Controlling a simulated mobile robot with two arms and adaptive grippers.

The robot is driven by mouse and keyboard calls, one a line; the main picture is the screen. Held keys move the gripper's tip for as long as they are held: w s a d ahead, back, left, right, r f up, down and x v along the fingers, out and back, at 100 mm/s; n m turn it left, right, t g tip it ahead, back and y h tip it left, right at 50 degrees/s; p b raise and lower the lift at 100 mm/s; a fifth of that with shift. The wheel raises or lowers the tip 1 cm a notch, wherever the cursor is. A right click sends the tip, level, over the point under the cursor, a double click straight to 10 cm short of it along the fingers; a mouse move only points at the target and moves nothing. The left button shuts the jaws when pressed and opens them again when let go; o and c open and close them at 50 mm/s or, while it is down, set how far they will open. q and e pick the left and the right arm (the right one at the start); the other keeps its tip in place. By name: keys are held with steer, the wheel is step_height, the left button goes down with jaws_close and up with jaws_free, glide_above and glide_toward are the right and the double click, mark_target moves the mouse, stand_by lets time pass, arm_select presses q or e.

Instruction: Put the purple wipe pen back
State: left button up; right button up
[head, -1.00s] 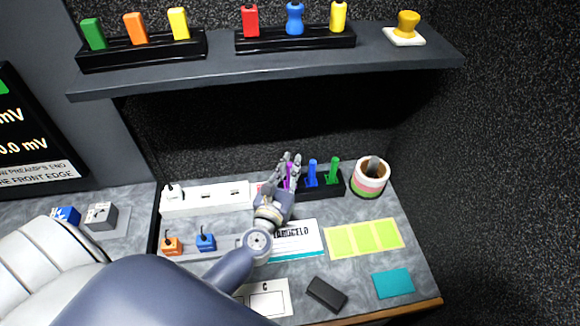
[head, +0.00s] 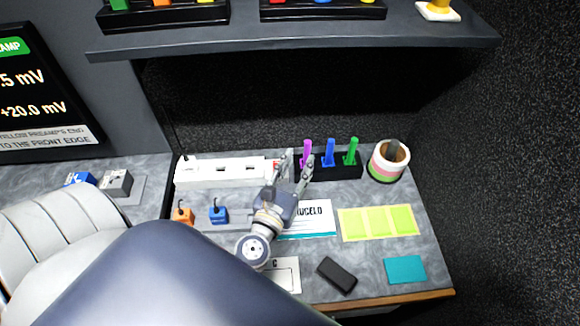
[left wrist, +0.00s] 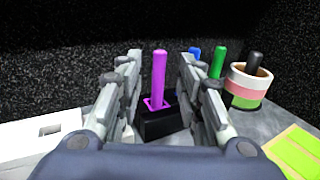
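The purple wipe pen (head: 307,149) stands upright in the left part of the black pen holder (head: 316,172), beside a blue pen (head: 329,152) and a green pen (head: 352,150). In the left wrist view the purple pen (left wrist: 159,80) rises from a purple-edged slot, beyond and between my open fingers. My left gripper (head: 294,165) is open and empty, in front of the holder and apart from the pen. My right gripper is in neither view.
A striped cup (head: 388,162) stands right of the holder. A white strip box (head: 222,170) lies to the left. A shelf (head: 290,38) overhangs the back. A card, yellow-green notes (head: 378,223), a black block (head: 337,275) and a teal pad (head: 405,269) lie in front.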

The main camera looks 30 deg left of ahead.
arm_select(q)
steer(key=shift+s+d+b, duration=0.2)
steer(key=shift+s+b, duration=0.1)
steer(key=shift+s, duration=0.8)
steer(key=shift+s+d+b, duration=0.15)
steer(key=shift+s+b, duration=0.1)
steer(key=shift+s, duration=0.85)
